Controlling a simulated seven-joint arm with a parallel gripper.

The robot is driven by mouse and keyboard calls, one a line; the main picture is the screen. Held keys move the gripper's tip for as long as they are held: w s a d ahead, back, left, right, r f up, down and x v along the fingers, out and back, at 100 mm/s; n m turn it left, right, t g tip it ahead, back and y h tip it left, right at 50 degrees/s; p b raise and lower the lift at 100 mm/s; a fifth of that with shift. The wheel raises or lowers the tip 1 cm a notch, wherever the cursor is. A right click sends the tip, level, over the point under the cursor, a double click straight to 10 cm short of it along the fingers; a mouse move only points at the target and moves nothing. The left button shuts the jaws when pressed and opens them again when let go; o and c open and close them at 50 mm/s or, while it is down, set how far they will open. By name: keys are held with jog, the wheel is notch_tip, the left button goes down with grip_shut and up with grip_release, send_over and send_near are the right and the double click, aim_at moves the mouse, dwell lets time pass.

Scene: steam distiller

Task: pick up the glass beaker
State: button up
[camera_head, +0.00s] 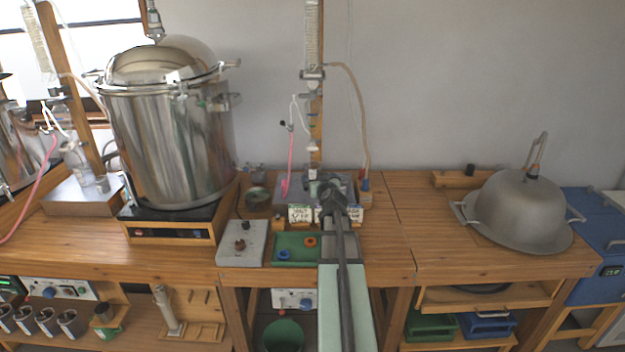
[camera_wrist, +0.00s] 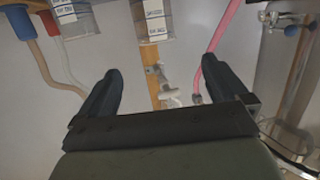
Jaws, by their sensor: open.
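My gripper (camera_wrist: 163,78) is open, with its two dark fingers wide apart and nothing held between them. In the head view my gripper (camera_head: 332,190) is over the middle of the bench, in front of the wooden stand. No glass beaker can be picked out for sure. Two clear, label-bearing vessels show at the top of the wrist view, one at the left (camera_wrist: 68,10) and one in the middle (camera_wrist: 153,22), beyond the fingertips. In the head view, small white labels (camera_head: 300,214) show beside my gripper, which hides much of what stands there.
A large steel pot (camera_head: 175,140) stands on the left. A metal dome lid (camera_head: 520,210) lies on the right. A green tray (camera_head: 297,250) and a grey control box (camera_head: 242,243) sit at the front. A pink tube (camera_wrist: 200,75) hangs near one finger. Bench right of centre is clear.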

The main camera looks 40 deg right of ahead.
aim_at(314, 170)
jog(key=x, duration=0.8)
jog(key=shift+w+d, duration=0.2)
jog(key=shift+d, duration=0.2)
jog(key=shift+d+x, duration=0.2)
jog(key=shift+x, duration=2.4)
jog(key=shift+s, duration=0.2)
jog(key=shift+c, duration=0.3)
jog(key=c, duration=1.3)
jog(key=shift+r, duration=0.1)
